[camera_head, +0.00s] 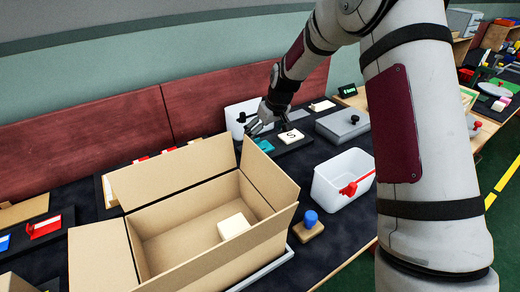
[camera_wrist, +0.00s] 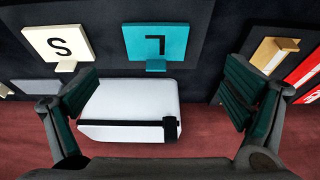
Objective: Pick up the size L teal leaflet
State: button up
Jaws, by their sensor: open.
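The teal leaflet (camera_wrist: 156,42) shows in the wrist view at the top centre, with a dark L on it that looks upside down there. It leans in a small teal holder or foot on a dark board. In the head view the teal leaflet (camera_head: 264,145) is small and partly hidden by my gripper (camera_head: 265,118). In the wrist view my gripper (camera_wrist: 160,100) is open, its two green-padded fingers wide apart, with nothing between them touching. The teal leaflet lies beyond the fingertips, between their lines. A cream leaflet marked S (camera_wrist: 60,45) stands beside it.
A white case with a black strap (camera_wrist: 130,108) lies below the leaflets in the wrist view. An open cardboard box (camera_head: 175,215) holding a cream block (camera_head: 234,226) stands in front. A white bin (camera_head: 343,180), a blue-knobbed block (camera_head: 309,228) and a grey case (camera_head: 343,124) are nearby.

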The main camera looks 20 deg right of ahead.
aim_at(260, 147)
jog(key=x, duration=0.7)
jog(key=shift+w+d+f+b, duration=0.1)
jog(key=shift+d+f+b, duration=0.1)
jog(key=shift+d+b, duration=0.1)
jog(key=c, duration=1)
